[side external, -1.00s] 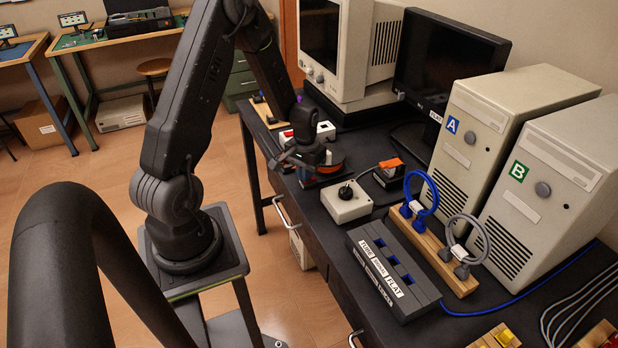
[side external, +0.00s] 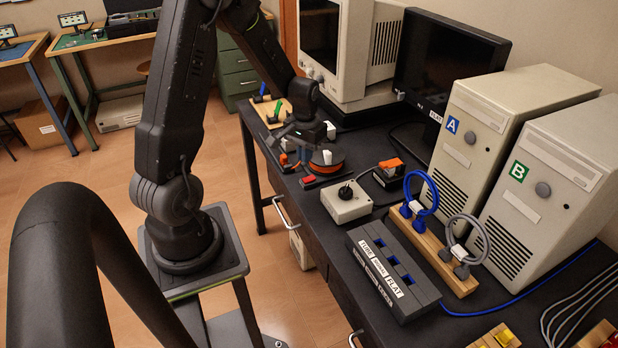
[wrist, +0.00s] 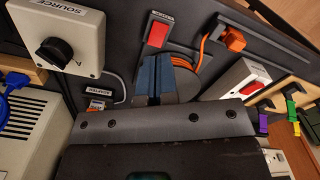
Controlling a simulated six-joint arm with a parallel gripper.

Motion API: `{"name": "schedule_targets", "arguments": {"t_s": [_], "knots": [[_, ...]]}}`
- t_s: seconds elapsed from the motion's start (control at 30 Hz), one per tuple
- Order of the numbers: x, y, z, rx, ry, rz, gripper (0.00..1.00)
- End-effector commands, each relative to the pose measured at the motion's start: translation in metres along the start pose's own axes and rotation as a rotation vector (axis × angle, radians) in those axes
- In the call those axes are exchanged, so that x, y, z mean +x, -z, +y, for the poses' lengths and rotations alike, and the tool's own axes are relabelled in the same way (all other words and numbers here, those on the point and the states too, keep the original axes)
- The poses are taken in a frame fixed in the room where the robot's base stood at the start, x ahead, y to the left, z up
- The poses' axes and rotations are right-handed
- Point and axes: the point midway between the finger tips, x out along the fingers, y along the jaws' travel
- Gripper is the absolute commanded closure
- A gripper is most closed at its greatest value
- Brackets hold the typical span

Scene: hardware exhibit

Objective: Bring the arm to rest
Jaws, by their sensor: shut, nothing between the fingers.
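My gripper (side external: 292,140) hangs over the far left part of the dark bench (side external: 325,225) in the side view, below my bent arm. In the wrist view, its two blue-grey fingers (wrist: 155,78) are together with nothing visible between them. I cannot tell its exact height above the bench. Near it stand a dark block with an orange disc-like part (side external: 329,161) and a base with a red switch (side external: 310,179). The wrist view shows a red switch (wrist: 159,33) just beyond the fingers.
A white box with a black knob, labelled SOURCE (wrist: 65,40), also shows in the side view (side external: 346,205). A CRT monitor (side external: 345,50), a flat screen (side external: 447,70) and two computer towers (side external: 480,150) line the back. A dark slotted block (side external: 392,272) lies at the front.

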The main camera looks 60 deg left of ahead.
Motion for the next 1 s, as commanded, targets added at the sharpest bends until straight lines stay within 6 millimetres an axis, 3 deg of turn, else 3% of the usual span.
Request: {"name": "schedule_targets", "arguments": {"t_s": [0.47,0.67,0.8,1.0], "knots": [[-0.013,-0.002,0.006,0.014,0.001,0.014,1.0],[-0.072,-0.022,0.048,0.112,0.002,0.111,1.0],[-0.121,-0.056,0.083,0.209,-0.009,0.199,1.0],[-0.174,-0.12,0.117,0.342,-0.044,0.323,1.0]]}}
